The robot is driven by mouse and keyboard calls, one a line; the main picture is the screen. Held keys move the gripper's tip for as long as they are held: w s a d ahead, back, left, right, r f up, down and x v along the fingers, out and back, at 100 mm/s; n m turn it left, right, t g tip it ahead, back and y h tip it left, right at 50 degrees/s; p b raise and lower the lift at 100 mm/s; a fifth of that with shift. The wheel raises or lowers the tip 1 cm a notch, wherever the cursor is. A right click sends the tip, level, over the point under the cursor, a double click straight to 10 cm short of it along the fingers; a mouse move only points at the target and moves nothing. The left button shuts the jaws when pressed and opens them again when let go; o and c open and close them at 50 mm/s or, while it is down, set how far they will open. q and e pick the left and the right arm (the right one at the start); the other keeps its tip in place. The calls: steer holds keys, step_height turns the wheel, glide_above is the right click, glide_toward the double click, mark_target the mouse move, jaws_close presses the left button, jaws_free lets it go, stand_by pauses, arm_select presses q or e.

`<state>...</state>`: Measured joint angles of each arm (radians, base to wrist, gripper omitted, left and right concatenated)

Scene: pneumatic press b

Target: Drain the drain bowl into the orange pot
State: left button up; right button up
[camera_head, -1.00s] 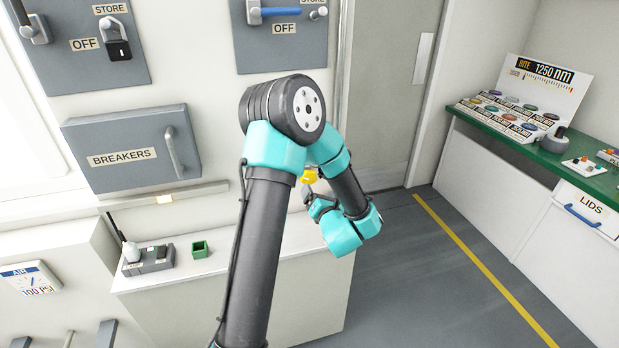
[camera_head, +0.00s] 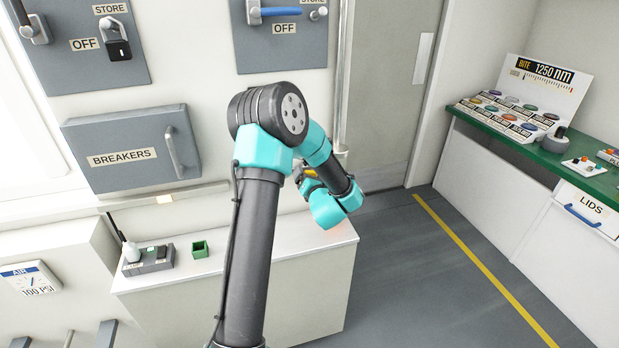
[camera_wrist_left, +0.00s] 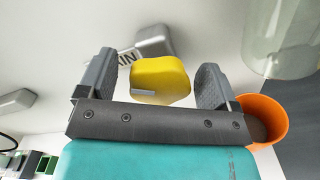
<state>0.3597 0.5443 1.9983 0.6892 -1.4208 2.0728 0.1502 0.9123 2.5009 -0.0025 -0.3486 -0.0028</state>
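My left gripper (camera_wrist_left: 155,78) is open in the left wrist view, with a finger on each side of a yellow knob-like piece (camera_wrist_left: 160,80). The fingers look apart from it. A bit of yellow (camera_head: 312,171) shows behind my arm in the head view, where the fingers are mostly hidden. The orange pot (camera_wrist_left: 265,118) is at the right in the wrist view, beside the gripper, partly covered by it. A clear glass-like bowl (camera_wrist_left: 280,38), which looks like the drain bowl, is above it, cut by the frame edge. My right gripper is in neither view.
A grey fitting (camera_wrist_left: 155,42) is behind the yellow piece. The white counter (camera_head: 225,275) under my arm holds a radio-like unit (camera_head: 148,260) and a small green box (camera_head: 200,249). A grey breaker box (camera_head: 130,148) is on the wall. Floor is free to the right.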

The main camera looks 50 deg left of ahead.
arm_select(q)
steer(key=c, duration=0.8)
steer(key=shift+c, duration=0.2)
steer(key=shift+m, duration=0.4)
steer(key=m, duration=0.5)
steer(key=shift+w+f, duration=0.1)
steer(key=m, duration=0.6)
steer(key=shift+d+f, duration=0.1)
steer(key=shift+m, duration=0.3)
steer(key=o, duration=0.9)
steer(key=shift+d, duration=0.1)
